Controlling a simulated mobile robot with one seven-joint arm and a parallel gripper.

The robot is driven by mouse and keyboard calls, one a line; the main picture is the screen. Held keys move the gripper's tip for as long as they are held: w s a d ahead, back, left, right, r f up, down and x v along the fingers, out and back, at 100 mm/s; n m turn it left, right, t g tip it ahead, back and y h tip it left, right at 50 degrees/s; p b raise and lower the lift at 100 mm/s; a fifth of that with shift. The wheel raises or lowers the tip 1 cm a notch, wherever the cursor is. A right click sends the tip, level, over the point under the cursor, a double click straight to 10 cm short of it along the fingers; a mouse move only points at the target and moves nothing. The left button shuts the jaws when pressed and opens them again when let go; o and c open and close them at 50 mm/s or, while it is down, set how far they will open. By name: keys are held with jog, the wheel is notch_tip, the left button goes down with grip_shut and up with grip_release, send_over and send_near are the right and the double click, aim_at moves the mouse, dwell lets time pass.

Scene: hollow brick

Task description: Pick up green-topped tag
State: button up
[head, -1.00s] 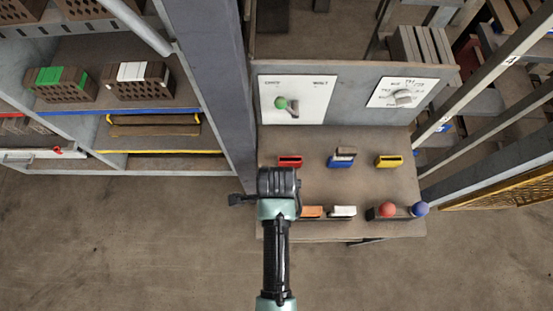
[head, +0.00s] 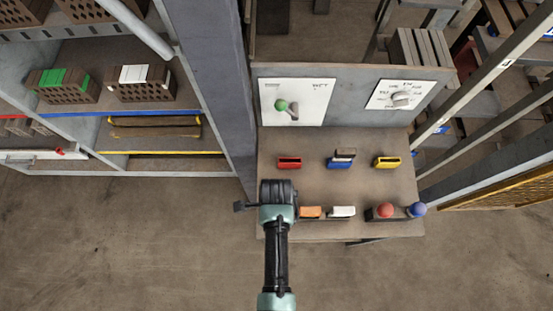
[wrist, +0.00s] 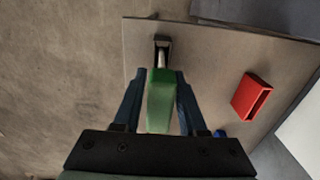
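The green-topped tag (wrist: 161,102) shows in the wrist view as a long green block between my gripper's two blue fingers. My gripper (wrist: 161,78) is open around it, one finger on each side. Narrow gaps show along the green sides, smallest near the fingertips; whether the tips touch it is unclear. A dark slot with a pale metal piece (wrist: 161,50) sits just beyond the tag's far end. In the head view my gripper (head: 278,189) is over the table's front left, left of the orange tag (head: 311,212), and it hides the green tag.
A white tag (head: 342,211), red ball (head: 386,210) and blue ball (head: 417,209) stand to the right in the front row. Red (head: 289,163), blue (head: 339,165) and yellow (head: 387,162) holders are behind. A grey post (head: 212,90) rises to the left.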

grip_shut()
jog(key=shift+r, duration=0.1)
